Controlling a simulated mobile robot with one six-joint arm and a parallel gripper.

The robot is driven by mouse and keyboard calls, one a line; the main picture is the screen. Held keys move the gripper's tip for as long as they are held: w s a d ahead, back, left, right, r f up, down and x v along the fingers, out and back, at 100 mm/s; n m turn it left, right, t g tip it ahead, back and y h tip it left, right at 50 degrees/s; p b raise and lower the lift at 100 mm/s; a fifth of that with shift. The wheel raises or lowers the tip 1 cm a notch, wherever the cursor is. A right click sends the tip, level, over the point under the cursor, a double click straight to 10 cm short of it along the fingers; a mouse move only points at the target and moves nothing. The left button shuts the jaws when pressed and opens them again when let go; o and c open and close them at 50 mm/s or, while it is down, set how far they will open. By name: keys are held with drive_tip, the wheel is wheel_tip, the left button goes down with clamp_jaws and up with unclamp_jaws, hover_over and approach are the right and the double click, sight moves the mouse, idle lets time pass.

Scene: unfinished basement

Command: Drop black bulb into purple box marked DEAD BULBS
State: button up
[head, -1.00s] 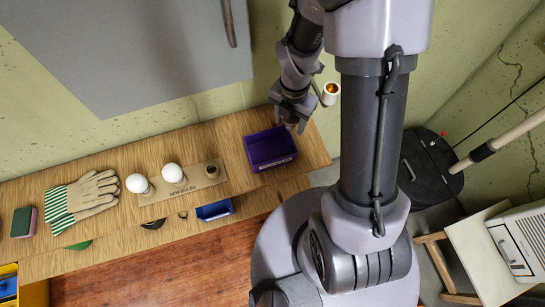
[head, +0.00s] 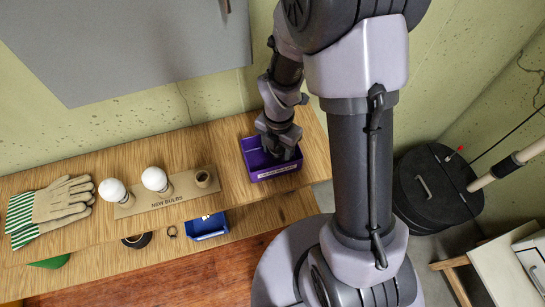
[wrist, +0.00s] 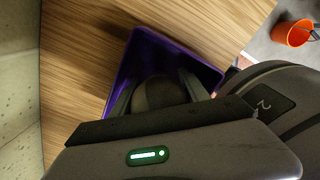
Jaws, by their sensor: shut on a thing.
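The purple box (head: 274,175) stands on the wooden bench's right part, with a pale label on its front. It also shows in the wrist view (wrist: 127,62). My gripper (head: 283,157) points down into the box's opening. In the wrist view my gripper (wrist: 158,100) is shut on the black bulb (wrist: 158,90), a dark rounded shape between the two fingers, with the box walls around it. The bulb is hidden by my gripper in the head view. I cannot tell whether it touches the box floor.
Left of the box, a NEW BULBS cardboard holder (head: 160,200) holds two white bulbs (head: 154,179); one socket is empty. Striped gloves (head: 52,207) lie farther left. A blue bin (head: 207,226) sits on the lower shelf. A grey cabinet (head: 120,45) hangs above. An orange bucket (wrist: 292,34) stands on the floor.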

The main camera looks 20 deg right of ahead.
drive_tip(key=o, duration=1.4)
drive_tip(key=shift+r, duration=0.1)
wheel_tip(320, 180, up, 17)
drive_tip(key=p, duration=0.6)
drive_tip(key=shift+r+p, duration=0.2)
drive_tip(key=shift+p, duration=0.15)
drive_tip(key=s+a+r+m+t+b, duration=0.1)
drive_tip(key=s+r+m+t+b, duration=0.1)
drive_tip(key=m, duration=0.8)
drive_tip(key=s+a+r+m+t+y+b, duration=0.1)
drive_tip(key=s+m+b, duration=0.3)
drive_tip(key=m, duration=0.6)
drive_tip(key=s+a+r+m+t+y+b, duration=0.1)
drive_tip(key=s+a+r+m+t+b, duration=0.1)
drive_tip(key=s+m, duration=0.4)
drive_tip(key=shift+s+r+m+t+b, duration=0.2)
drive_tip(key=shift+r+m+b, duration=0.2)
drive_tip(key=shift+m, duration=0.7)
drive_tip(key=shift+s+r+m+t+b, duration=0.25)
drive_tip(key=shift+r+m, duration=0.2)
drive_tip(key=shift+m, duration=0.65)
